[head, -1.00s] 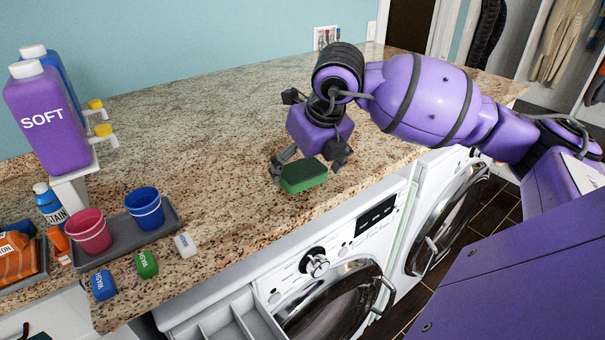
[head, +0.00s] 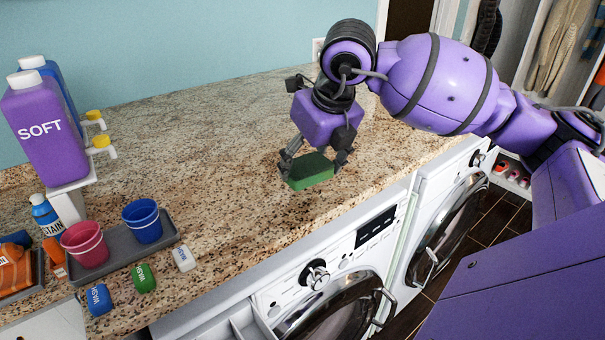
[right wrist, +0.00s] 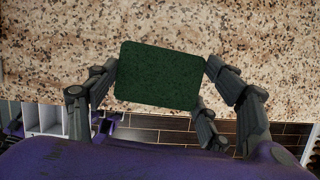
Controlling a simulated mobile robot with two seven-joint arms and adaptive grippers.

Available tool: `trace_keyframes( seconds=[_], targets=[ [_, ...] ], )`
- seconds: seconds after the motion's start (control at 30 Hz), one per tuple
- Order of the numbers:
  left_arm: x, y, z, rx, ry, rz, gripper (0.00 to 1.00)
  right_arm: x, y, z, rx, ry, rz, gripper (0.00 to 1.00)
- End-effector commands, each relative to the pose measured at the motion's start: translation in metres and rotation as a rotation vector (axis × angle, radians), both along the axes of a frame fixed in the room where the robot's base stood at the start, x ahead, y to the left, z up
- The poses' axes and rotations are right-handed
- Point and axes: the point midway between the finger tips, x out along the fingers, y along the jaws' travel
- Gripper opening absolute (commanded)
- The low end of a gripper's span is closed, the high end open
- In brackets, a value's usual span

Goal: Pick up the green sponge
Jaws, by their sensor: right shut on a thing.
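The green sponge (head: 311,171) is between the fingers of my right gripper (head: 314,164), over the granite counter near its front edge. My right gripper is shut on the sponge, with a finger on either side of it. In the right wrist view the sponge (right wrist: 158,76) shows as a dark green block, slightly tilted, between the fingertips (right wrist: 160,72). The counter shows behind it and the floor below. I cannot tell exactly how high the sponge is above the counter. My left gripper is not in view.
The granite counter (head: 200,130) is clear around the sponge. At left are a purple SOFT bottle (head: 48,135), a pink cup (head: 86,246) and a blue cup (head: 143,222) on a grey tray (head: 116,243), and small WASH pods (head: 145,278). White front-loading machines (head: 345,270) stand below the counter edge.

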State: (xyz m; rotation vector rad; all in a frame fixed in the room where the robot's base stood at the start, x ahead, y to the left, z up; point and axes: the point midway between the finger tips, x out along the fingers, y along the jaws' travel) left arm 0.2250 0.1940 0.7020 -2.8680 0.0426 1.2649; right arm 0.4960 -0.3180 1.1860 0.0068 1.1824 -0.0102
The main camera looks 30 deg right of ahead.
Motion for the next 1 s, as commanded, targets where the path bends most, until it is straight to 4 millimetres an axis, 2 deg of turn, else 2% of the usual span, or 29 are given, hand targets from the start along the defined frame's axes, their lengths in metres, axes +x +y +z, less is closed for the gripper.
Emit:
trace_keyframes(
  seconds=[0.03, 0.13, 0.4, 0.7, 1.0],
  targets=[
    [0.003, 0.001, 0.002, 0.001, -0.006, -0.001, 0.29, -0.011, -0.005, 0.016, -0.008, -0.006, -0.004, 0.65],
    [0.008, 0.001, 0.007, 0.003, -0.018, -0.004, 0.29, -0.033, -0.010, 0.044, -0.009, -0.008, -0.005, 0.65],
    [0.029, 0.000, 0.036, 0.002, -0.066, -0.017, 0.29, -0.084, -0.018, 0.072, -0.002, -0.013, -0.002, 0.65],
    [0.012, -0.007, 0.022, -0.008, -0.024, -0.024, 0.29, -0.111, -0.023, 0.077, 0.002, -0.001, 0.003, 0.65],
    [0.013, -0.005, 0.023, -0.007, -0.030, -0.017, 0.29, -0.122, -0.026, 0.082, 0.000, -0.001, 0.000, 0.65]
  ],
)
